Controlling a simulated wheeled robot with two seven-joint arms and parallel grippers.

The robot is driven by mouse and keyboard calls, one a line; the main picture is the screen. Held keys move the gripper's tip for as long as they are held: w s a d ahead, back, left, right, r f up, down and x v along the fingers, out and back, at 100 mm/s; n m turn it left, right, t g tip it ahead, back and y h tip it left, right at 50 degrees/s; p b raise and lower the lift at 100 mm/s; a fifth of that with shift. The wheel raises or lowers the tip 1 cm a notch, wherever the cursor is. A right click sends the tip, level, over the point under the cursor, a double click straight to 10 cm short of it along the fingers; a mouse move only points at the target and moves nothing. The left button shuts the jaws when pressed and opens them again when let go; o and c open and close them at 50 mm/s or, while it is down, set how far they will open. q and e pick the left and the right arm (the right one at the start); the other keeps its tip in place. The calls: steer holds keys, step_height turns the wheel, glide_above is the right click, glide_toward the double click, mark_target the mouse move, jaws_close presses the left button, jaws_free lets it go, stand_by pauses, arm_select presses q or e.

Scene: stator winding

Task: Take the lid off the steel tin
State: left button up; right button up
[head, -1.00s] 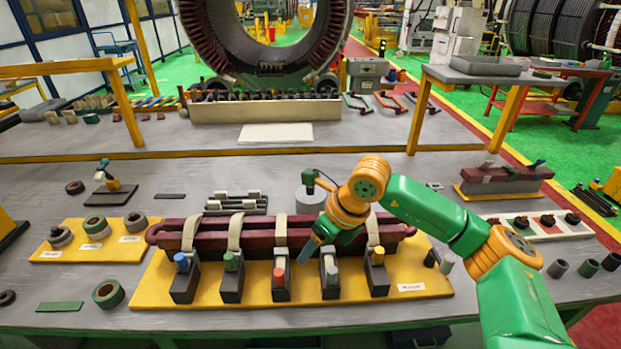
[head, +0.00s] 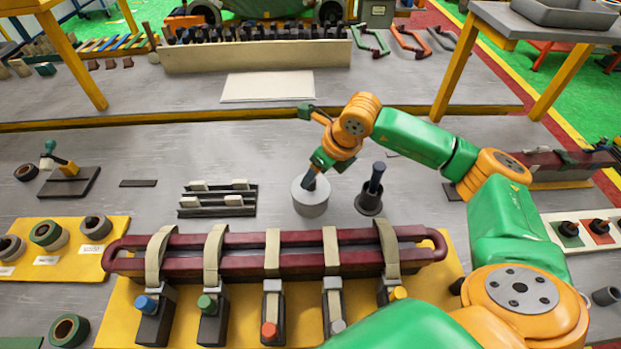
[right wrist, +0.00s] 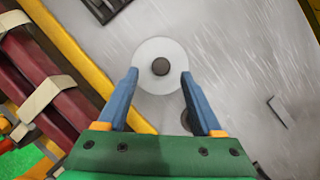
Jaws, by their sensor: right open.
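The steel tin (head: 310,208) stands upright on the grey bench, behind the coil fixture. Its pale round lid (right wrist: 150,84) with a dark knob (right wrist: 160,67) in the centre shows from above in the right wrist view. My right gripper (right wrist: 160,74) is open, its blue fingers on either side of the knob with gaps showing. In the head view the right gripper (head: 309,181) points down at the tin's top and partly hides the lid. I cannot tell how far the fingertips are above the lid. My left gripper is not in view.
A dark pot (head: 369,204) with a blue-handled tool stands just right of the tin. A slotted rack (head: 217,200) lies to the left. The dark red coil (head: 300,258) with strapped clamps lies in front. Bare bench lies behind the tin.

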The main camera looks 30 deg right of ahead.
mark_target(311, 185)
steer(key=x, duration=0.3)
steer(key=shift+w+f, duration=0.25)
jaws_close()
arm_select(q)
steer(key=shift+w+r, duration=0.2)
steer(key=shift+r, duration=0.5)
